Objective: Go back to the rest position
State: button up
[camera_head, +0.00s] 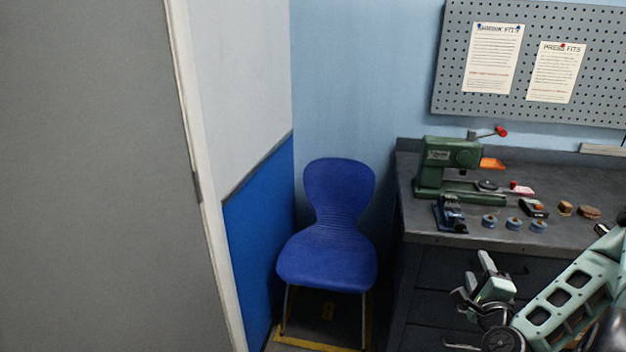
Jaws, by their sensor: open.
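My gripper (473,276) is at the lower right of the head view, in front of the bench's drawers and below the bench top's front edge. Its jaws are open and I see nothing between them. My pale green arm comes in from the right edge, bent, with part of it cut off by the picture's edge. The gripper is apart from the bench items. No separate marker of a rest position shows.
The dark bench (420,225) carries a green press (450,165), a small blue device (449,214), several blue round pieces and small blocks. A blue chair (335,235) stands left of the bench. A grey door (90,180) fills the left. A pegboard (605,60) hangs behind.

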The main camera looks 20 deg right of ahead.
jog(key=w+a+n+g+y, duration=0.2)
jog(key=w+a+n+y, duration=0.35)
jog(key=a+n, duration=0.35)
jog(key=w+a+n+g+y, duration=0.2)
jog(key=w+a+n+y, duration=0.2)
jog(key=a+n+y, duration=0.5)
jog(key=s+a+r+n+g+h, duration=0.1)
jog(key=s+a+r+n+g, duration=0.1)
jog(key=a+n+g, duration=0.3)
jog(key=s+a+r+n+g+h, duration=0.1)
jog(key=s+a+r+n, duration=0.15)
jog(key=a, duration=0.55)
jog(key=s+a+r+n+g+h, duration=0.1)
jog(key=s+a+r+n, duration=0.2)
jog(key=s, duration=0.3)
jog(key=s+a+r+n+g, duration=0.2)
jog(key=s+a+r+n, duration=0.1)
jog(key=s, duration=0.4)
jog(key=s+a+r+n+g+h, duration=0.1)
jog(key=s+a+r+n+g, duration=0.1)
jog(key=s+r, duration=0.3)
jog(key=shift+s+a+n+h, duration=0.35)
jog(key=shift+s+a+n, duration=0.1)
jog(key=shift+s, duration=0.75)
